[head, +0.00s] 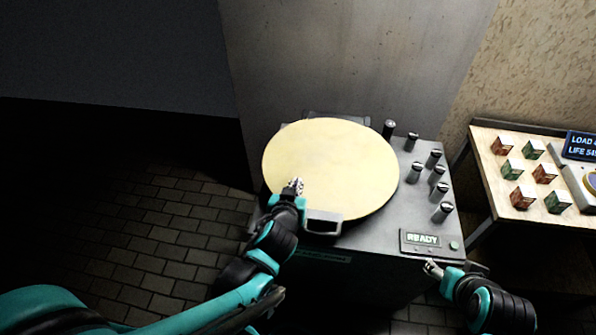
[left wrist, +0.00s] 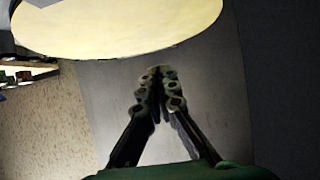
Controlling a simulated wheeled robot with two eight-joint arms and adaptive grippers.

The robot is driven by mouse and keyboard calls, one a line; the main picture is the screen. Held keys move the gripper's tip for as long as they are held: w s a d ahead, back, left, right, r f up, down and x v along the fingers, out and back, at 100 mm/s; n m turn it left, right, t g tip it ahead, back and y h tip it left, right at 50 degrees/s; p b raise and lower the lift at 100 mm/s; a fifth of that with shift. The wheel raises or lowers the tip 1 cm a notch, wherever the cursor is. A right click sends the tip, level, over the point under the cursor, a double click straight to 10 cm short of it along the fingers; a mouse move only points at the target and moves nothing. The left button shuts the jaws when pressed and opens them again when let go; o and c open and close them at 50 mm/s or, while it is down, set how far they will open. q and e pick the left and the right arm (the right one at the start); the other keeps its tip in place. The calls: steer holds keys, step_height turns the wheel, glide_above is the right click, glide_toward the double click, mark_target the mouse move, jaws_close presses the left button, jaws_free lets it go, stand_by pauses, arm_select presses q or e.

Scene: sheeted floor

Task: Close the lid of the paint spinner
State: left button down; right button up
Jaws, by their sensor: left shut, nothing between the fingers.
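The paint spinner is a grey metal cabinet (head: 318,260) against a wall. A round cream disc (head: 345,160), which looks like its lid, covers most of the top. A bracket-like handle (head: 322,224) shows at the disc's front edge. I cannot tell how far the lid is from closed. My left gripper (head: 295,184) is shut and empty, in front of the disc's lower left part, left of the handle. In the left wrist view the shut fingers (left wrist: 156,78) point toward the disc's edge (left wrist: 120,50). My right gripper (head: 432,267) is near the READY panel; its small fingers are unclear.
Several dark knobs (head: 438,175) stand on the cabinet's right side. A READY display panel (head: 425,241) is at its front right corner. A table (head: 485,160) with several small boxes and a blue display (head: 580,146) stands at the right. The brick floor (head: 165,235) at left is clear.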

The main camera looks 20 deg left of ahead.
arm_select(q)
step_height(320, 180, down, 7)
steer(key=s+b, duration=0.1)
steer(key=b, duration=0.3)
steer(key=shift+s+d+b, duration=0.15)
steer(key=shift+s+b, duration=0.05)
steer(key=shift+b, duration=0.15)
arm_select(e)
step_height(320, 180, down, 6)
steer(key=shift+r, duration=0.1)
arm_select(q)
steer(key=shift+r, duration=0.1)
